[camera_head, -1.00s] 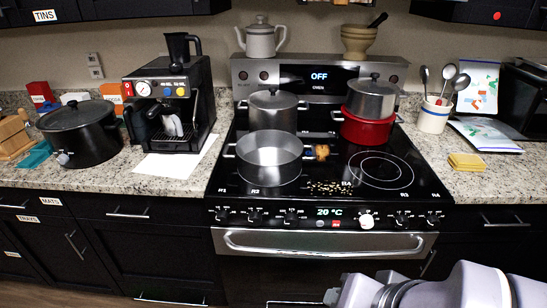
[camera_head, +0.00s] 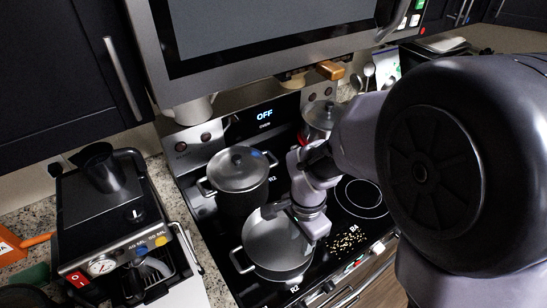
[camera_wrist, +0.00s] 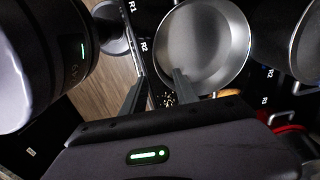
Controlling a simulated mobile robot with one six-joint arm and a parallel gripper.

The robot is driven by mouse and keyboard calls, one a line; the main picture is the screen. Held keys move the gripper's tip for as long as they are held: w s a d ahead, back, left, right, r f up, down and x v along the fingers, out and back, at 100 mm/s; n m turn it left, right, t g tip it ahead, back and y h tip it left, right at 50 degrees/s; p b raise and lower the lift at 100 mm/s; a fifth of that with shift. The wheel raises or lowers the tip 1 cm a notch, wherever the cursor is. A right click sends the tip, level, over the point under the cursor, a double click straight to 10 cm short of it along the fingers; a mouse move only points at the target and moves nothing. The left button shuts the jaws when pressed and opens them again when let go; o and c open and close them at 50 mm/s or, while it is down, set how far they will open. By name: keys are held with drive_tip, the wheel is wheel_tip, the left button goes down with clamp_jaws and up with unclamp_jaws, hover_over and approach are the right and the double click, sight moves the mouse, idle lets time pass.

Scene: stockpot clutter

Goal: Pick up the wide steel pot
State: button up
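The wide steel pot (camera_head: 279,262) is open-topped and stands upright on the front left of the black stove, with a loop handle on its left side. It also shows in the wrist view (camera_wrist: 208,45), seen from above. My gripper (camera_head: 285,222) is over the right part of the pot's rim. In the wrist view my gripper (camera_wrist: 160,76) has its two dark fingers spread. One finger shows outside the pot's wall and the other overlaps its inside. I cannot tell whether either touches. The pot's right side is partly hidden by my gripper.
A lidded steel pot (camera_head: 240,187) stands close behind. Another steel pot (camera_head: 321,115) stands over a red pot at the back right, partly hidden by my arm. Small yellowish pieces (camera_head: 345,241) lie on the stove. A coffee machine (camera_head: 110,215) stands left. A microwave (camera_head: 250,45) hangs above.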

sight(300, 268)
drive_tip(key=f, duration=0.2)
drive_tip(key=d+f+b, duration=0.1)
drive_tip(key=shift+s+d+f, duration=0.1)
drive_tip(key=shift+s+f, duration=0.25)
drive_tip(key=f, duration=0.3)
drive_tip(key=f+b, duration=0.1)
drive_tip(key=f, duration=0.2)
drive_tip(key=shift+w+a+f, duration=0.2)
drive_tip(key=shift+f, duration=0.05)
drive_tip(key=shift+d+f+b, duration=0.1)
drive_tip(key=shift+f+b, duration=0.2)
wheel_tip(300, 268, down, 5)
drive_tip(key=shift+s+f+b, duration=0.1)
drive_tip(key=shift+f+b, duration=0.1)
drive_tip(key=shift+b, duration=0.45)
drive_tip(key=shift+r, duration=0.1)
clamp_jaws()
drive_tip(key=shift+s, duration=0.1)
